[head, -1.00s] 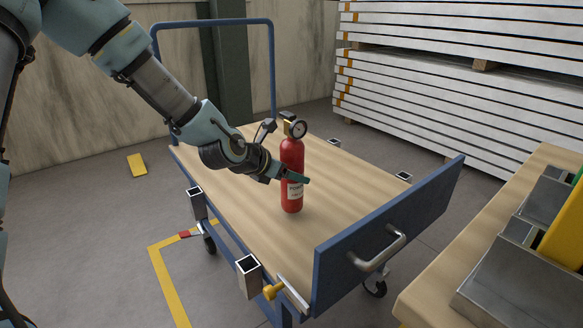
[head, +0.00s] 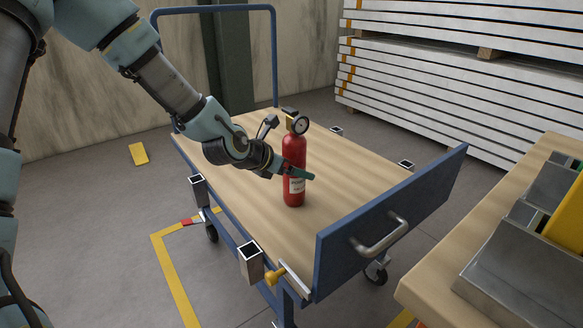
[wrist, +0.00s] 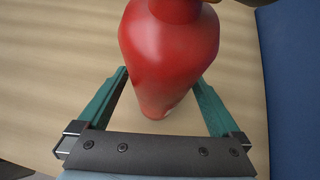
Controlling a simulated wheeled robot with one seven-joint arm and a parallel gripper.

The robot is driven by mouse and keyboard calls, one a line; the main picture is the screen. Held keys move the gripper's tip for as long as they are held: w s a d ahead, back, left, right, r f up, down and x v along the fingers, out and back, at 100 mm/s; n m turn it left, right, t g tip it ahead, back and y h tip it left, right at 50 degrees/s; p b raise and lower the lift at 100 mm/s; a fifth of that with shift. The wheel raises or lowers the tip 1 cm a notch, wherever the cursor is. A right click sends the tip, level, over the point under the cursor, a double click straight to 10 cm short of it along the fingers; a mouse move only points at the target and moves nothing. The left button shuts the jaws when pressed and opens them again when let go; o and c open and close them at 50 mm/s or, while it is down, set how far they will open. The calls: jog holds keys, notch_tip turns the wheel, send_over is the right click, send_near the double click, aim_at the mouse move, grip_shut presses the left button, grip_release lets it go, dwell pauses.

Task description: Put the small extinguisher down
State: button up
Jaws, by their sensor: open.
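The small red extinguisher (head: 293,158), with a pressure gauge and valve on top and a pale label, stands upright on the cart's wooden deck (head: 240,200). My gripper (head: 299,172) is at the extinguisher's body at about mid-height. In the wrist view its two green fingers lie on either side of the red body (wrist: 170,60), with deck showing between the body and the fingers lower down. My gripper is open. The extinguisher's top is cut off in the wrist view, and part of its body is behind a finger in the head view.
A blue end panel (head: 345,252) with a metal handle closes the cart's near right end. A blue rail (head: 275,60) rises at the far end. Square metal sockets (head: 250,262) line the deck edges. A wooden table (head: 425,285) with metal bins is at right. Much deck is clear.

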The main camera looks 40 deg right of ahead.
jog(key=w+p+v, duration=0.1)
jog(key=p+v, duration=0.1)
jog(key=v, duration=1)
jog(key=shift+s+p, duration=0.35)
jog(key=shift+s, duration=0.05)
jog(key=w+a+f+m+t+y, duration=0.1)
jog(key=w+a+m+y, duration=0.2)
jog(key=a, duration=0.4)
jog(key=w+a+f+m+y, duration=0.2)
jog(key=a+m, duration=0.3)
jog(key=a, duration=0.3)
jog(key=w+a+f+m+t+y, duration=0.1)
jog(key=w+a+m+y, duration=0.15)
jog(key=a, duration=0.45)
jog(key=s+a+r+m+y, duration=0.1)
jog(key=a+r+m, duration=0.2)
jog(key=a+m, duration=0.2)
jog(key=s+a+r+m+g+y, duration=0.1)
jog(key=a+m, duration=0.4)
jog(key=a, duration=0.7)
jog(key=shift+s+a+r+g+y, duration=0.35)
jog(key=shift+r+y, duration=0.1)
jog(key=shift+r, duration=0.5)
